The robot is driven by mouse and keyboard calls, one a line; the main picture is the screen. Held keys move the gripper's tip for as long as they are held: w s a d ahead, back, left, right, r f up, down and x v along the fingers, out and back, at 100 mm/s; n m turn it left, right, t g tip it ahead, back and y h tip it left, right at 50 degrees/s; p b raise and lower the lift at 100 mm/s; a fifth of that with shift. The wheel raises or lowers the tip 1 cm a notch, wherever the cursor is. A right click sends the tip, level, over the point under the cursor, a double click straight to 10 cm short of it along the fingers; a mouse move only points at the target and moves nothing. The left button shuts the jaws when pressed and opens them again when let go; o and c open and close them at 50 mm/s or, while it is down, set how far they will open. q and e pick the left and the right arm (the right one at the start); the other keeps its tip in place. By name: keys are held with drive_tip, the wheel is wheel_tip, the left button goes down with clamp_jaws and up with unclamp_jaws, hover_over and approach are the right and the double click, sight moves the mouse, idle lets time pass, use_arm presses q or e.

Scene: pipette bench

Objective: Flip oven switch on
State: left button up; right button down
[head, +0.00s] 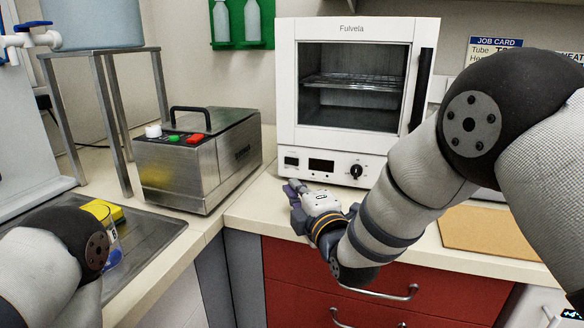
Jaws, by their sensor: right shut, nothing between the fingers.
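The white oven (285,100) labelled Fulvela stands on the counter, its dark window showing an empty wire rack. Its lower front panel has a small black switch (291,161) at the left, a dark display (321,165) and a round black knob (356,170). I cannot tell from this view which way the switch is set. My right gripper (293,188) is shut and empty, in front of the panel's lower left, just below the switch in the picture. I cannot tell whether it touches the oven. My left arm shows at lower left, but its gripper is out of view.
A steel water bath (190,170) with a black handle stands left of the oven. A metal stand (105,110) holds a bluish tank (92,22). A yellow object (103,211) lies on a dark tray (150,235). A tan board (485,232) lies at right.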

drive_tip(key=b, duration=0.2)
approach(285, 159)
drive_tip(key=a, duration=0.2)
drive_tip(key=w+a+f, duration=0.1)
drive_tip(key=shift+a, duration=0.15)
drive_tip(key=shift+w+d+r, duration=0.1)
drive_tip(key=shift+w+d, duration=0.2)
drive_tip(key=shift+w, duration=0.3)
drive_tip(key=shift+w+d+r, duration=0.1)
drive_tip(key=shift+w+d, duration=0.2)
drive_tip(key=shift+w, duration=0.3)
drive_tip(key=shift+w+d+r, duration=0.25)
drive_tip(key=shift+w+d, duration=0.05)
drive_tip(key=shift+w, duration=0.15)
use_arm(q)
drive_tip(key=s+f+g, duration=0.1)
drive_tip(key=s+f, duration=0.1)
drive_tip(key=shift+s+f, duration=0.3)
drive_tip(key=shift+s, duration=0.05)
use_arm(e)
drive_tip(key=shift+r, duration=0.1)
